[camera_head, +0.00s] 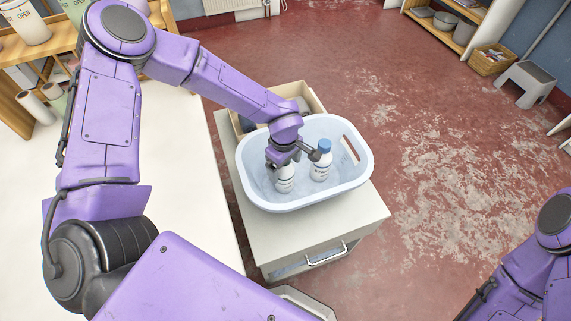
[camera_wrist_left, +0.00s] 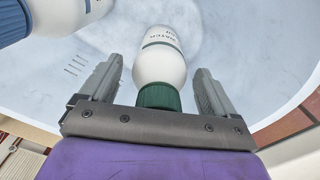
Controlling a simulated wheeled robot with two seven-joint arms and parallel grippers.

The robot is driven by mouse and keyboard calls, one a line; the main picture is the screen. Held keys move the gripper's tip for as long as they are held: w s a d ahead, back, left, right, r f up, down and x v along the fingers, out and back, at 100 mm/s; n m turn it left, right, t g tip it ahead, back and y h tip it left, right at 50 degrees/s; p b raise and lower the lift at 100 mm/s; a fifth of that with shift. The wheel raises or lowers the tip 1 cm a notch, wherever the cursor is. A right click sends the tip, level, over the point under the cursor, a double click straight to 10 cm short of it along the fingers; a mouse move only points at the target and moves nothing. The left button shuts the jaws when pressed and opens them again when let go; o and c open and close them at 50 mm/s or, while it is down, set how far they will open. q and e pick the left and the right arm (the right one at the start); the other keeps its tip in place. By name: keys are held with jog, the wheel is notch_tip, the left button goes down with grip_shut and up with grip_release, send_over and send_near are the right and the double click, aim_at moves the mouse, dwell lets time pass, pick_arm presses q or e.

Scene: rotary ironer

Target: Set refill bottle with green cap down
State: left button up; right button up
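The white refill bottle with the green cap stands in a pale blue tub (camera_head: 252,188). In the head view its white body (camera_head: 285,180) shows below my left gripper (camera_head: 292,154), which hides the cap. In the left wrist view the bottle (camera_wrist_left: 160,62) and its green cap (camera_wrist_left: 159,97) are between the fingers of my left gripper (camera_wrist_left: 157,92). Gaps show on both sides, so the gripper is open around the bottle, not closed on it. My right arm shows at the lower right; its gripper is out of view.
A white bottle with a blue cap (camera_head: 321,162) stands in the tub close to the right of the gripper. The tub is on a pale cabinet (camera_head: 300,245). An open cardboard box (camera_head: 312,98) sits behind it. A white table (camera_head: 185,215) lies left; red floor is free right.

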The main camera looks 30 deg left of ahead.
pick_arm(q)
jog(key=shift+r, duration=0.1)
notch_tip(320, 180, up, 12)
jog(key=shift+s+r+p, duration=0.1)
jog(key=shift+p, duration=0.6)
